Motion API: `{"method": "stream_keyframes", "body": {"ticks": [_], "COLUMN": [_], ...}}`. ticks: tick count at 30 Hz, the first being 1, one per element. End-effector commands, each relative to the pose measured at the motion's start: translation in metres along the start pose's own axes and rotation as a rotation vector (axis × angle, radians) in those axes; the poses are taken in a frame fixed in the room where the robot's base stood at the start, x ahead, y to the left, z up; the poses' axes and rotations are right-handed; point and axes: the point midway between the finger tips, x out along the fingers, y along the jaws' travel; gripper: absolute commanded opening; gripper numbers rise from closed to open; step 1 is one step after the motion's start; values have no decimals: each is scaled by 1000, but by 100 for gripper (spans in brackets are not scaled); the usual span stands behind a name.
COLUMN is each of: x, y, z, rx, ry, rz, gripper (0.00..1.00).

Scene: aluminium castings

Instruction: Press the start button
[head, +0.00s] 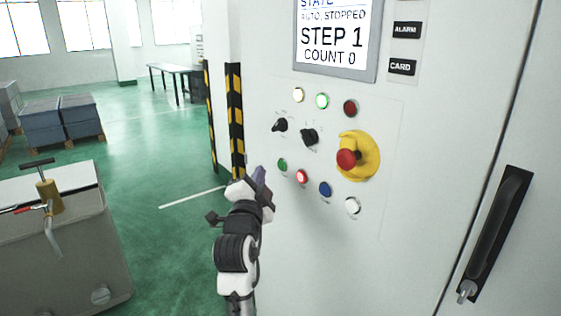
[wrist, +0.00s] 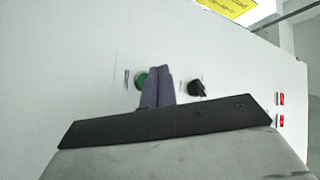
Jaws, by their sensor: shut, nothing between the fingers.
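The green button (head: 282,164) is at the left end of the lower button row on the pale control panel. Its label is too small to read. My gripper (head: 259,174) is just left of it in the head view, with its fingers shut and empty. In the wrist view the closed fingertips (wrist: 159,70) overlap the right edge of the green button (wrist: 142,79) and hide part of it. I cannot tell whether they touch it. The screen (head: 334,36) reads AUTO, STOPPED, STEP 1, COUNT 0.
A red button (head: 302,177), a blue button (head: 325,189) and a white button (head: 352,205) continue the row. Two black selector switches (head: 309,136) and a red emergency stop (head: 347,159) on yellow sit above. A black door handle (head: 496,232) juts out at right.

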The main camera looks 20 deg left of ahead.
Motion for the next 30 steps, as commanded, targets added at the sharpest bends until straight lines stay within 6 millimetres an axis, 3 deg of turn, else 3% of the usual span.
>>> {"method": "stream_keyframes", "body": {"ticks": [9, 30], "x": [19, 20], "y": [13, 14], "z": [-14, -15], "rx": [0, 0], "ry": [1, 0], "rz": [-1, -1], "gripper": [0, 0]}}
